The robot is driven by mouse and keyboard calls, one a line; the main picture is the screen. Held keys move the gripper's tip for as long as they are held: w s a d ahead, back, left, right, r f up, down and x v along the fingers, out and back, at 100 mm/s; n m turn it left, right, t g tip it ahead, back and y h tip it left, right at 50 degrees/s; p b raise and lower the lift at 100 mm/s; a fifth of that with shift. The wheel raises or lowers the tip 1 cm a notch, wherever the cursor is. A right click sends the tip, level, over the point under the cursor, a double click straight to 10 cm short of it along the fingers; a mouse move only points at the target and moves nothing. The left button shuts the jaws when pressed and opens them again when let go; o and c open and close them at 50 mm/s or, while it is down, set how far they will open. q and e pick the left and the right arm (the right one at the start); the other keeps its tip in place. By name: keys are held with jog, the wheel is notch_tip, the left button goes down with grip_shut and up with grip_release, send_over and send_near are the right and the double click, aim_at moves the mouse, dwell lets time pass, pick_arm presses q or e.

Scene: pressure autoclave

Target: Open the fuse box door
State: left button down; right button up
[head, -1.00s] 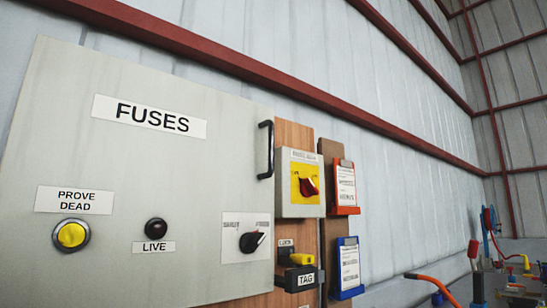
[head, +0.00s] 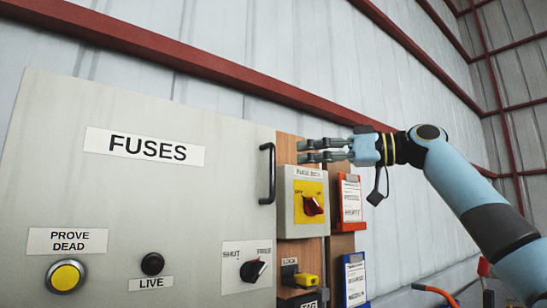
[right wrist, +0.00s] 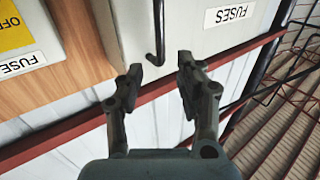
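The fuse box door (head: 200,195) is a large grey panel labelled FUSES, and it looks shut. Its black bar handle (head: 268,173) stands upright near the door's right edge. My right gripper (head: 300,151) comes in from the right, above the isolator box, with its fingers pointing left toward the handle. It is open and empty, a short way from the handle. In the right wrist view the handle (right wrist: 157,35) shows beyond and between the two open fingers, and the door (right wrist: 215,25) lies behind it. My left gripper is not in view.
An isolator box (head: 284,200) with a red rotary switch (head: 312,206) sits right of the handle, just under my right gripper. A red clipboard (head: 351,203) and a blue clipboard (head: 355,280) hang beyond it. The door carries a yellow button (head: 66,277) and a black selector (head: 252,271).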

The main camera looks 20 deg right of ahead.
jog(key=p, duration=0.3)
send_over(272, 193)
jog(key=shift+w+d, duration=0.15)
jog(key=shift+w, duration=0.25)
jog(key=shift+c, duration=0.4)
grip_shut()
